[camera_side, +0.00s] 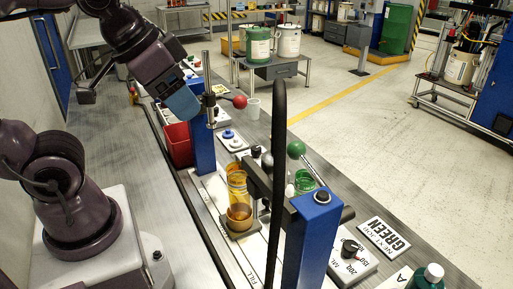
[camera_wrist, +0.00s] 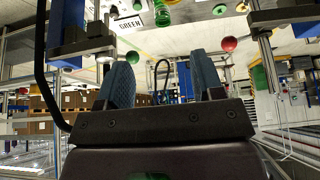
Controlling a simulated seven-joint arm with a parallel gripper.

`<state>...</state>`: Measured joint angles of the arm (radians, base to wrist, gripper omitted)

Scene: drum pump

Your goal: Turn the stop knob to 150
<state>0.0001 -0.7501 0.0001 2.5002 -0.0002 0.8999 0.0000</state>
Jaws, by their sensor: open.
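The stop knob (camera_side: 350,248) is a small black knob on a white scale plate (camera_side: 338,262) at the lower right of the side view. Markings that seem to include "ML" and 150 surround it, but its pointer is too small to read. My gripper (camera_side: 185,105) has blue fingers and is at the upper left, near the rear blue post, well away from the knob. In the wrist view, its two blue fingers (camera_wrist: 163,75) stand apart with nothing between them. I cannot clearly make out the knob in that view.
A black hose (camera_side: 279,160) rises between the two blue posts. A red-ball lever (camera_side: 239,101), a green-ball lever (camera_side: 295,149) and an amber vessel (camera_side: 237,195) stand along the bench.

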